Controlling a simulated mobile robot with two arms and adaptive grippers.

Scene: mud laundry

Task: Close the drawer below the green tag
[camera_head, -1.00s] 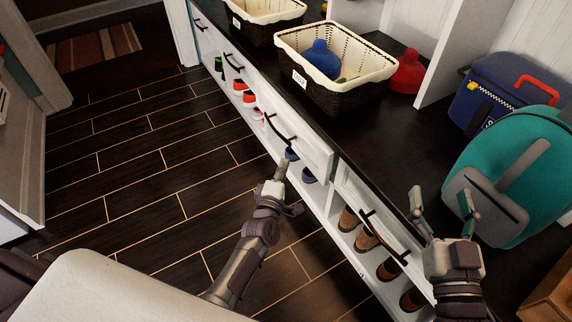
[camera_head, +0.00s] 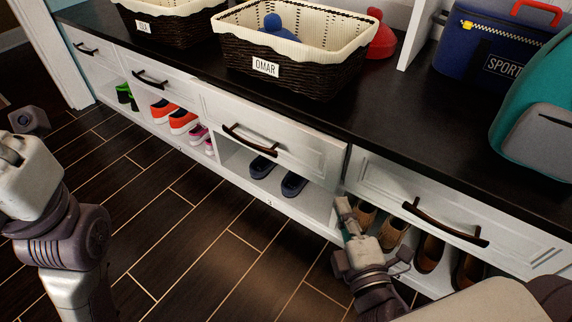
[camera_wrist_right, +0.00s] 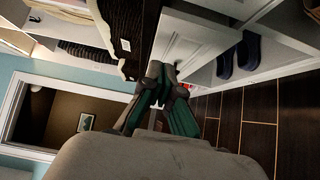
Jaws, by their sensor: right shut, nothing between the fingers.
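No green tag can be made out. The white drawer (camera_head: 300,143) below the OMAR basket (camera_head: 322,82) stands a little out from the cabinet, with its right end proud of the neighbouring front. It has a dark handle (camera_head: 249,141). My right gripper (camera_head: 344,206) is shut and empty, low in front of the cubbies, below and apart from this drawer's right end. In the right wrist view, its green-padded fingers (camera_wrist_right: 161,76) meet in front of a white cabinet front (camera_wrist_right: 187,42). My left gripper (camera_head: 24,135) is at the left edge, partly cut off; its fingers are unclear.
The right-hand drawer (camera_head: 450,205) and the left drawers (camera_head: 150,80) look flush. Shoes (camera_head: 278,176) fill the cubbies below. Another basket (camera_head: 170,22), a red item (camera_head: 381,38), a blue bag (camera_head: 490,45) and a teal backpack (camera_head: 540,120) are on the dark counter. The floor is open.

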